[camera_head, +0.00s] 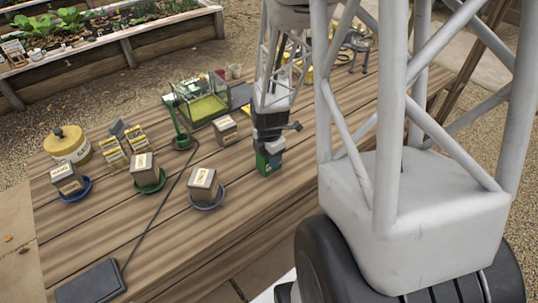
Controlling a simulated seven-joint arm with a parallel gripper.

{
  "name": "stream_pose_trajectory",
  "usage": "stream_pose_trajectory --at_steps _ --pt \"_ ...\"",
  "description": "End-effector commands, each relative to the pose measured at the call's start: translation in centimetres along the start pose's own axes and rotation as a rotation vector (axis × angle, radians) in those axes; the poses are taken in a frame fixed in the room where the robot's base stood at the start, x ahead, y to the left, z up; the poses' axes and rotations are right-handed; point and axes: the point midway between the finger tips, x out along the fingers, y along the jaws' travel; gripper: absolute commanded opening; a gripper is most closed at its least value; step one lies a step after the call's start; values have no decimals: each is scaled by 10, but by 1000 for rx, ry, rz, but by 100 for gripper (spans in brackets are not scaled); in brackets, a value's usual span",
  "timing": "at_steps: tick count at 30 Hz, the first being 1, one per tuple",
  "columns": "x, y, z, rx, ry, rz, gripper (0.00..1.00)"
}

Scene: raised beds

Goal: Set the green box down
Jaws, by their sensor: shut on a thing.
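A small green box (265,165) with a pale label shows below my gripper (268,149), at the middle of the wooden table (240,222). My gripper points down and is shut on the box, covering its upper part. The box is upright. Its bottom is at or just above the planks; I cannot tell whether it touches them.
Grey boxes with labels stand on a blue saucer (77,194), a green saucer (150,187) and a grey saucer (207,204). Another grey box (225,130) stands behind. A yellow pot (67,145) and green-framed tray (207,107) stand farther back. Planks in front are clear.

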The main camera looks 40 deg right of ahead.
Motion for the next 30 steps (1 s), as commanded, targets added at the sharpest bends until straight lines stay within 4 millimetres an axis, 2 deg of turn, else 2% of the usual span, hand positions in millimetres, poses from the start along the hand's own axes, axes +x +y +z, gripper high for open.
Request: stream_pose_trajectory --at_steps 2,3,8,20,26,30 --pt "2 0 0 0 0 0 27" --pt "2 0 0 0 0 0 54" --pt "2 0 0 0 0 0 78" --pt "-1 0 0 0 0 0 78" --pt "-12 0 0 0 -1 2 78" --pt "-26 0 0 0 -1 2 78"
